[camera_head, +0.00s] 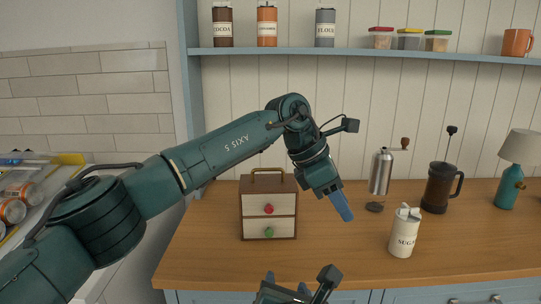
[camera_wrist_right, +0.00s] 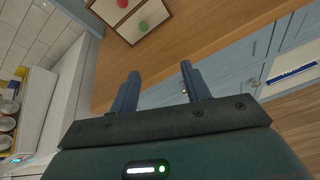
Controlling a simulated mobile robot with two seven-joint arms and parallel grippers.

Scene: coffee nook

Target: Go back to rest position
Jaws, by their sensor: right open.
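My left arm (camera_head: 225,145) reaches in from the left across the head view, above the wooden counter. My left gripper (camera_head: 345,208) points down and to the right, in front of the counter's back wall. Its blue fingers overlap in this view, so I cannot tell whether they are apart. My right gripper (camera_head: 287,284) shows at the bottom edge of the head view, in front of the counter. In the right wrist view its two blue fingers (camera_wrist_right: 160,72) are spread apart with nothing between them.
A small wooden drawer box (camera_head: 269,230) stands on the counter (camera_head: 330,262). A sugar canister (camera_head: 404,238), a metal grinder (camera_head: 380,172), a French press (camera_head: 438,190) and a lamp (camera_head: 507,187) stand to the right. A shelf (camera_head: 350,52) with jars runs above. Cans (camera_head: 14,210) are at left.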

